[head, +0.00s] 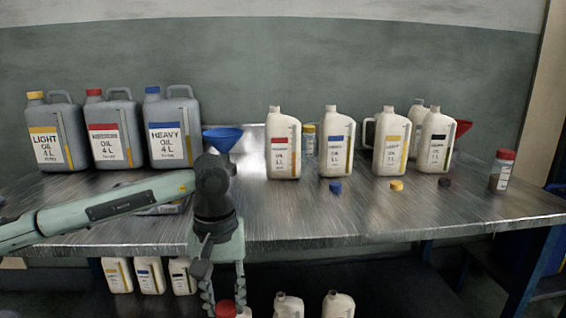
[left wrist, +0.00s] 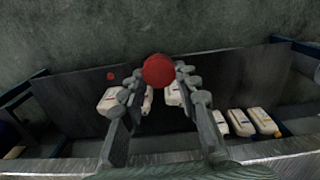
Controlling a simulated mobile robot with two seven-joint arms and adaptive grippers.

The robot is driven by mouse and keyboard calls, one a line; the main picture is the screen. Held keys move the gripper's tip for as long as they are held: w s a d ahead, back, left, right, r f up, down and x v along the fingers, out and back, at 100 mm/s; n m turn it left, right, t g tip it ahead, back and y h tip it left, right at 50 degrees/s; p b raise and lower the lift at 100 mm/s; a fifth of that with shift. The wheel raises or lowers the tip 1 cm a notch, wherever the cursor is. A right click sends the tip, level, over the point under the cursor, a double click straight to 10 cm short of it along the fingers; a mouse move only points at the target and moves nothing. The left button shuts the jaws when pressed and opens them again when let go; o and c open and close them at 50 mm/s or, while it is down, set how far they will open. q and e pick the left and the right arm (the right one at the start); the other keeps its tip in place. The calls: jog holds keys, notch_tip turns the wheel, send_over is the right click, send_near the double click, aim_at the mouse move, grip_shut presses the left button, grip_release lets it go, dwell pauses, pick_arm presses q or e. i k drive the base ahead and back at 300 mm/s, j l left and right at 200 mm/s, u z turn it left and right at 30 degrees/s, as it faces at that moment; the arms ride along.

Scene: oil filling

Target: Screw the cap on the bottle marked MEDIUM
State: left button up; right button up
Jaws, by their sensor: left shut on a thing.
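The open white bottle with a red label (head: 283,150) stands upright on the table, with no cap on its neck; its label is too small to read surely. My left gripper (head: 226,300) points down in front of the table's front edge, below the tabletop and left of that bottle. It is shut on a red cap (head: 226,308), which also shows between the fingertips in the left wrist view (left wrist: 158,70). The fingertips are partly cut off by the bottom of the head view. My right gripper is not in view.
Blue (head: 335,187), yellow (head: 397,185) and black (head: 444,182) caps lie before other open bottles. Large grey cans (head: 174,130) and a blue funnel (head: 222,138) stand at left. A red-capped jar (head: 501,170) stands right. White bottles (head: 150,275) sit below the tabletop.

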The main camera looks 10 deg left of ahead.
aim_at(283, 133)
jog(key=k+j+u, duration=0.15)
jog(key=u, duration=0.35)
jog(key=j+u, duration=0.5)
jog(key=k+l, duration=0.05)
